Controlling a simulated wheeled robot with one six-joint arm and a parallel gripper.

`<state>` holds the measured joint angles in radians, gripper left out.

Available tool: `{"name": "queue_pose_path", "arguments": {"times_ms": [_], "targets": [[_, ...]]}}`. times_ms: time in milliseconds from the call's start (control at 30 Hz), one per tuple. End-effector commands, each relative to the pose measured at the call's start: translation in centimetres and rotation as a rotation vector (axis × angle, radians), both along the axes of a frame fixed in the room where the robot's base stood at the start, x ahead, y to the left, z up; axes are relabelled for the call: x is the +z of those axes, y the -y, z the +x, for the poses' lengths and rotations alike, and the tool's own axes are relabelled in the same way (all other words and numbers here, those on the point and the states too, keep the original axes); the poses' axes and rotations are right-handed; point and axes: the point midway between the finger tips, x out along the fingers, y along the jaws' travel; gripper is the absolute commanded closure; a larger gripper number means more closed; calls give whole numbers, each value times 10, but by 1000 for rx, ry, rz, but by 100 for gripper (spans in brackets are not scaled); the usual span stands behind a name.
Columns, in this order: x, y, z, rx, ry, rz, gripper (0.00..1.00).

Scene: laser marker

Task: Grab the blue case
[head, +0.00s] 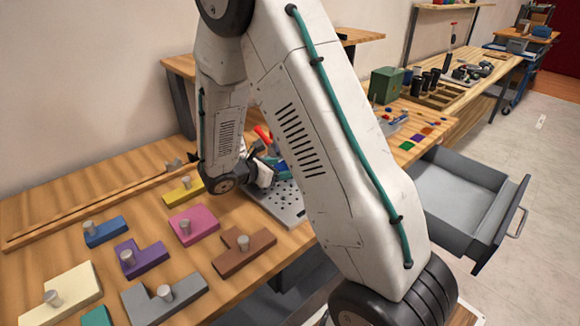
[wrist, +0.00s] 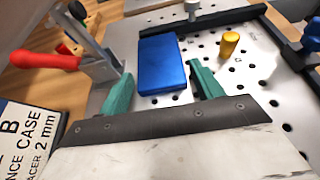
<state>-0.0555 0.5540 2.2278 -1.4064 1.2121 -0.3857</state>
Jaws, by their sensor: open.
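The blue case (wrist: 162,64) lies flat on a perforated metal plate (wrist: 265,70) in the wrist view. My gripper (wrist: 161,86) is open, with one teal finger on the left and one on the right. The near end of the case sits between or just ahead of the fingertips. I see a gap on each side, and the case is not gripped. In the head view my gripper (head: 268,167) is low over the plate (head: 283,207), partly hidden behind my arm, and I cannot make out the case clearly there.
A toggle clamp with a red handle (wrist: 45,61) stands left of the case. A dark bar (wrist: 205,20) runs behind it, and a yellow peg (wrist: 229,44) stands to the right. Several coloured knobbed blocks, one pink (head: 194,224), lie on the bench. A grey drawer (head: 455,200) hangs open.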

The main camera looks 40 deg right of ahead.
Motion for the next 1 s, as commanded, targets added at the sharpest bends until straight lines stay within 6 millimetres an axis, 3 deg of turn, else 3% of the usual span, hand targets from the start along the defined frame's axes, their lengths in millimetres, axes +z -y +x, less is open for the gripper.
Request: {"name": "queue_pose_path", "arguments": {"times_ms": [67,200,567,1000], "targets": [[0,0,0,0,0,0,35],[0,0,0,0,0,0,69],[7,-1,0,0,3,0,69],[86,-1,0,0,4,0,69]]}}
